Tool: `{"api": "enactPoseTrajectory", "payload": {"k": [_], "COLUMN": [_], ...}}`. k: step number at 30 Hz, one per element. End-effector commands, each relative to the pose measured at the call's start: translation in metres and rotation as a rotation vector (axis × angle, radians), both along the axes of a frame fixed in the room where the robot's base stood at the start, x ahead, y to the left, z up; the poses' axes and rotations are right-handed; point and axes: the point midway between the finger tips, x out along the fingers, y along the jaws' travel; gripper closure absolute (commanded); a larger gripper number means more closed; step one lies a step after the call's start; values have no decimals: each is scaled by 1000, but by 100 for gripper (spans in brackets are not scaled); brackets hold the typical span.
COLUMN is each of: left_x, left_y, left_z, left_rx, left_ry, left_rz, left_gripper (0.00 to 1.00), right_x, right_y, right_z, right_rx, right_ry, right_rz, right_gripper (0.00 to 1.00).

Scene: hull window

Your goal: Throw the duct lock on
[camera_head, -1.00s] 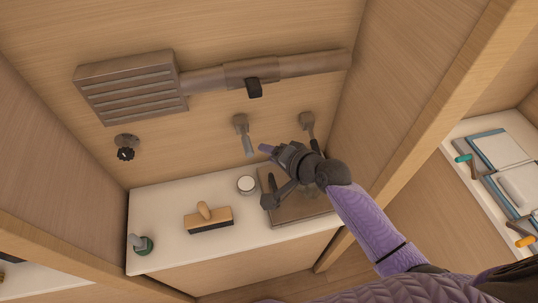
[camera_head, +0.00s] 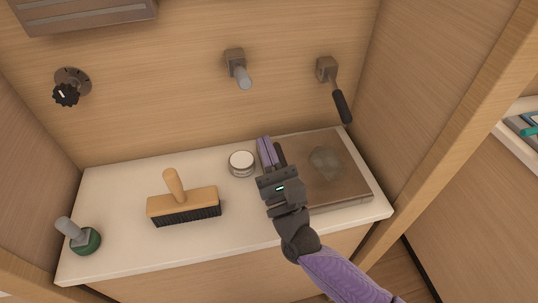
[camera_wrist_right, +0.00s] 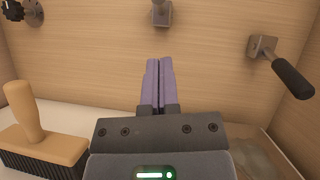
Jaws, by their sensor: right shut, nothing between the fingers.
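Two levers stick out of the back wall, and no label shows which is the duct lock. My left gripper is out of view.
A black knob (camera_head: 67,94) is on the wall at left, below a vent (camera_head: 85,12). On the white counter (camera_head: 120,215) are a brush (camera_head: 183,202), a round tin (camera_head: 242,163), a green-based stamp-like thing (camera_head: 84,241) and a brown board (camera_head: 350,178) with a grey patch.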

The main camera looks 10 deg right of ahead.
Motion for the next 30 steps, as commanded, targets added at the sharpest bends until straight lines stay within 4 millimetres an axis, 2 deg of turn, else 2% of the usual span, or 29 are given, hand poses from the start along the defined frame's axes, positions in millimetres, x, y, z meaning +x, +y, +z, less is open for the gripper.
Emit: {"api": "enactPoseTrajectory", "payload": {"k": [7, 10, 15, 30], "left_x": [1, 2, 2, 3], "left_y": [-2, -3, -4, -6], "left_z": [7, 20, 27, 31], "left_rx": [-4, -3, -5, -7], "left_ry": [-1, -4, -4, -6], "left_rz": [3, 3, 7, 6], "left_gripper": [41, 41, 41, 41], "right_x": [47, 50, 55, 56], "right_y": [8, 11, 14, 15], "right_z": [28, 47, 61, 65], "right_rx": [1, 0, -1, -2], "right_ry": [-1, -1, 1, 11], "right_rz": [-1, 0, -1, 0], "right_gripper": [100, 100, 100, 100]}}
